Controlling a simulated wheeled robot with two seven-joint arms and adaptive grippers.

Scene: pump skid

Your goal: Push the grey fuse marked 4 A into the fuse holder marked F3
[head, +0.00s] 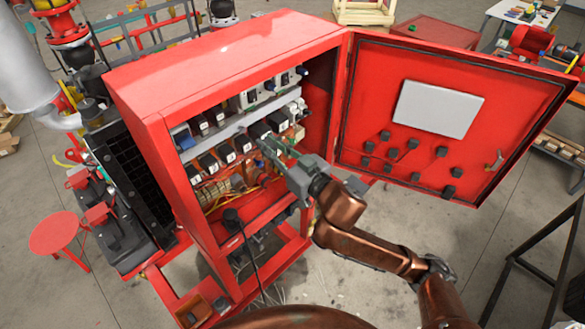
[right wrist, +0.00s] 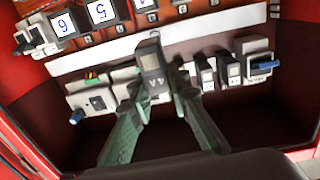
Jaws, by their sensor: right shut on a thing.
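The grey fuse marked 4 A (right wrist: 152,62) is between the fingers of my right gripper (right wrist: 157,84) in the right wrist view. My right gripper also shows in the head view (head: 268,146), reaching into the red cabinet in front of the device rows. It is shut on the fuse. The fuse's far end overlaps the pale strip behind it, and I cannot tell whether it touches anything. No F3 marking is readable, so I cannot tell which position is that holder. My left gripper is not in view.
The red cabinet (head: 225,62) stands open, its door (head: 375,85) swung out to the right. Black numbered modules (head: 226,154) line the lower row.

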